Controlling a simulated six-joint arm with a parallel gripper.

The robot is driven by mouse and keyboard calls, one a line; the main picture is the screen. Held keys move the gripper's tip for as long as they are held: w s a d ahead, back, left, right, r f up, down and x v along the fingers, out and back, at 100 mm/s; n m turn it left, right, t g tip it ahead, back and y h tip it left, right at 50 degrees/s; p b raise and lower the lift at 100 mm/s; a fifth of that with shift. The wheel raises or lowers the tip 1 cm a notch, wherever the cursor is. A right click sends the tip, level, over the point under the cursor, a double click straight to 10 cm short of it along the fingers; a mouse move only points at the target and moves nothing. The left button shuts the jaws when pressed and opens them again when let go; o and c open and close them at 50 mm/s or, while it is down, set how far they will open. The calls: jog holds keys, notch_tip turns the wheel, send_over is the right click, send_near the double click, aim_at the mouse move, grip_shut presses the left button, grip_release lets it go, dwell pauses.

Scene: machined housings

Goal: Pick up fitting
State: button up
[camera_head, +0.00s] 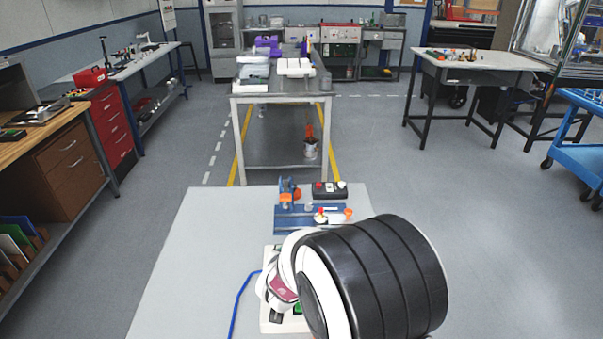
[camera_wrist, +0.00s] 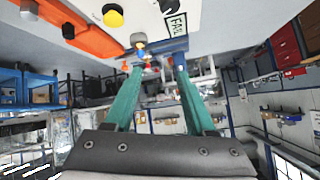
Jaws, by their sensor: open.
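My gripper (camera_wrist: 160,68) shows in the wrist view as two teal fingers, spread apart with nothing held between them. The wrist view is tilted far over, looking across the room. I cannot identify the fitting with certainty. Small parts, one with an orange end (camera_head: 348,213), lie on a blue fixture (camera_head: 296,222) on the near table in the head view. A small grey and yellow part (camera_wrist: 139,42) shows just beyond the fingertips in the wrist view, apart from them as far as I can tell. In the head view my arm hides the gripper.
A black control box (camera_head: 330,190) with buttons stands behind the fixture. The near table (camera_head: 190,255) is clear at its left. A farther workbench (camera_head: 255,98) stands beyond.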

jog(key=w+d+f+h, duration=0.1)
jog(key=w+d+f, duration=0.1)
jog(key=w, duration=0.3)
jog(key=w+d+f+h, duration=0.1)
jog(key=w+d+f, duration=0.1)
jog(key=w+f, duration=0.2)
jog(key=w+d+f+t+h, duration=0.1)
jog(key=w+d+f, duration=0.2)
jog(key=w+f, duration=0.2)
jog(key=shift+w+h, duration=0.3)
jog(key=shift+h, duration=0.1)
grip_shut()
